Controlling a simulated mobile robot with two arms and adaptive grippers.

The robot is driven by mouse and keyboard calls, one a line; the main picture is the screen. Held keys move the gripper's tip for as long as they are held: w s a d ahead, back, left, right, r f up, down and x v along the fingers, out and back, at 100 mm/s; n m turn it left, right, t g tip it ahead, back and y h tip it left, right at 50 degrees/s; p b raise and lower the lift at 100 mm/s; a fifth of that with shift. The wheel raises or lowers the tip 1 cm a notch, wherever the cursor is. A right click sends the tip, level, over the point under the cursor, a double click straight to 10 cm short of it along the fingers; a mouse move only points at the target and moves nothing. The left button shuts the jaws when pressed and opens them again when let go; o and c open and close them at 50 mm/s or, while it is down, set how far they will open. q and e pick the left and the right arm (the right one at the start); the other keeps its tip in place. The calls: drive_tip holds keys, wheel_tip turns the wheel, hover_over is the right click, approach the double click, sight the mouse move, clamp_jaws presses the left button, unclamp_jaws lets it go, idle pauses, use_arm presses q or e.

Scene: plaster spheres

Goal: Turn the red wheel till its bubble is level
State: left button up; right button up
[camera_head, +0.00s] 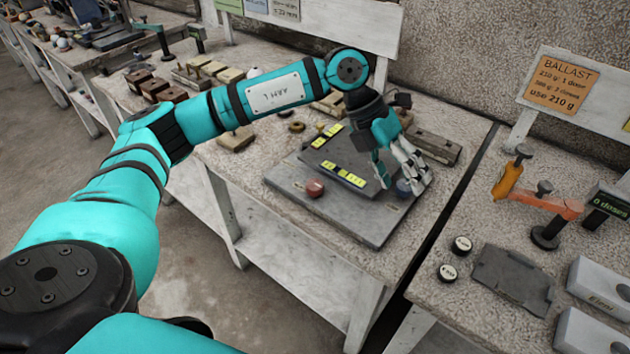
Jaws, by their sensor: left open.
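The red wheel (314,188) is a small round knob at the front left of a grey plate (340,222) on the middle bench. A yellow-green vial strip (343,174) lies just behind it, and a second strip (326,135) sits farther back; their bubbles are too small to read. A dark blue wheel (404,188) is on the plate's right side. My left gripper (402,180) is open, with its fingers down around or just above the blue wheel, to the right of the red wheel. Contact cannot be told. My right gripper is not in view.
The right bench carries an orange-handled lever (540,203), a dark slab (512,279), two round caps and grey blocks (600,287). A gap separates the benches. The plate's front is clear.

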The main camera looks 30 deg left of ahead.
use_arm(q)
drive_tip(key=w+a+r+n+y, duration=0.2)
drive_tip(key=a+y, duration=0.3)
drive_tip(key=a, duration=0.8)
drive_tip(key=n+y, duration=0.1)
drive_tip(key=y, duration=0.1)
approach(314, 184)
wheel_tip(314, 184, down, 9)
drive_tip(key=p, duration=0.2)
drive_tip(key=shift+w+d+f+p, duration=0.15)
drive_tip(key=shift+f+p, duration=0.1)
drive_tip(key=shift+p, duration=0.15)
drive_tip(key=shift+c, duration=0.2)
drive_tip(key=c, duration=1.1)
